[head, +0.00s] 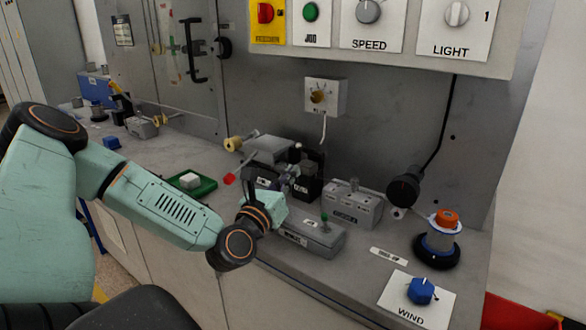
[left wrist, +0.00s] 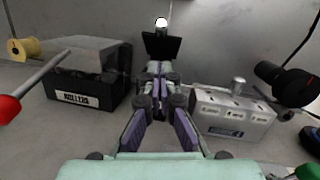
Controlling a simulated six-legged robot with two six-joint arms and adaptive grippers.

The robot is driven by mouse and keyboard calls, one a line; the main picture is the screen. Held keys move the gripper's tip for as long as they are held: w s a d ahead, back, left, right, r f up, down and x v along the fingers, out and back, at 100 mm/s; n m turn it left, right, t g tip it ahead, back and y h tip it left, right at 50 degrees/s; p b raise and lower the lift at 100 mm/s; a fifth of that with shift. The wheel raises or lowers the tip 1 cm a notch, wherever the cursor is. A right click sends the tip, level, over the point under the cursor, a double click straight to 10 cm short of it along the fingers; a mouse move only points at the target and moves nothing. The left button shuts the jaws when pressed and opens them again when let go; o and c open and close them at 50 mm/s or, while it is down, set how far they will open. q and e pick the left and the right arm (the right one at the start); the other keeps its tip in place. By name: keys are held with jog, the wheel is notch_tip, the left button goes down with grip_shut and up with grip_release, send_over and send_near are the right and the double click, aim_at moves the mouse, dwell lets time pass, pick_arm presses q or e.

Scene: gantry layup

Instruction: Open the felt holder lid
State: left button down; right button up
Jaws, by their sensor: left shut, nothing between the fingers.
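A black holder (head: 312,163) with a small white label stands near the wall in the head view; no label that I can read names the felt holder. In the left wrist view, a black plate (left wrist: 162,44) with a white ball knob (left wrist: 161,22) stands up straight ahead, beyond my fingers. I cannot tell whether it is a raised lid. My left gripper (head: 294,173) is shut and empty, in front of the black holder; it also shows in the left wrist view (left wrist: 158,80). The gripper hides the holder's lower part, and contact is unclear. My right gripper is not in view.
The rollers box (left wrist: 84,98) is left of the gripper, with a red-tipped rod (left wrist: 32,90) near it. A grey box with a knob (head: 353,205) is right. A grey box with a green knob (head: 316,238) lies in front. A green tray (head: 203,188) sits left.

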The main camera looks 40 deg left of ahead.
aim_at(308, 151)
pick_arm(q)
jog(key=shift+w+a+r+p, duration=0.15)
jog(key=shift+w+r, duration=0.25)
jog(key=shift+r, duration=0.15)
jog(key=shift+w+a+r+p, duration=0.15)
jog(key=shift+w+r, duration=0.2)
jog(key=shift+r, duration=0.2)
jog(key=shift+w+r, duration=0.15)
jog(key=shift+r, duration=0.2)
